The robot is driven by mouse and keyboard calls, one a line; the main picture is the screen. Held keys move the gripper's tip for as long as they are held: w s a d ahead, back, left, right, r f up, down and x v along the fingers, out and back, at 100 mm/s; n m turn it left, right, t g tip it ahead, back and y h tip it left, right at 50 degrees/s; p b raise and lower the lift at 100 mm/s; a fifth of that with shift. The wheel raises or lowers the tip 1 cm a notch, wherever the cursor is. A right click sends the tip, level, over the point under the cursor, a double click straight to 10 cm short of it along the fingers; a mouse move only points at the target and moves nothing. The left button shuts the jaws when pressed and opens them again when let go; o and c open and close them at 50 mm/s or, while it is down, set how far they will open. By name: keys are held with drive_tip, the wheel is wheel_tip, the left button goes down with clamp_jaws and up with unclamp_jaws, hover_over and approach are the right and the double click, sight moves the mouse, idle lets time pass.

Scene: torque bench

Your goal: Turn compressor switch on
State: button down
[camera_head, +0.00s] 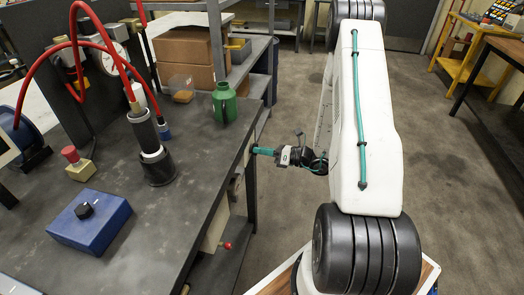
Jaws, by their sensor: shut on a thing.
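My gripper (264,151), with teal fingers, is at the bench's front side, just below the top's edge. Its fingers are shut on a small part there that they mostly hide; I cannot tell whether it is the compressor switch. A blue box (105,222) with a black rotary knob (84,210) sits on the bench top at the near left, well apart from my gripper. No label reading compressor is legible. A pale box (216,226) hangs under the bench edge, and a lever with a red ball (228,246) shows beside it.
The grey bench (130,245) fills the left. It carries a red emergency button (77,163), a black cylinder (153,150) with a red hose (92,20), and a green bottle (224,102). Cardboard boxes (184,47) stand behind.

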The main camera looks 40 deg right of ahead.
idle(0.3)
drive_tip(key=c, duration=1.5)
unclamp_jaws()
drive_tip(key=v, duration=0.7)
drive_tip(key=shift+s+d, duration=0.3)
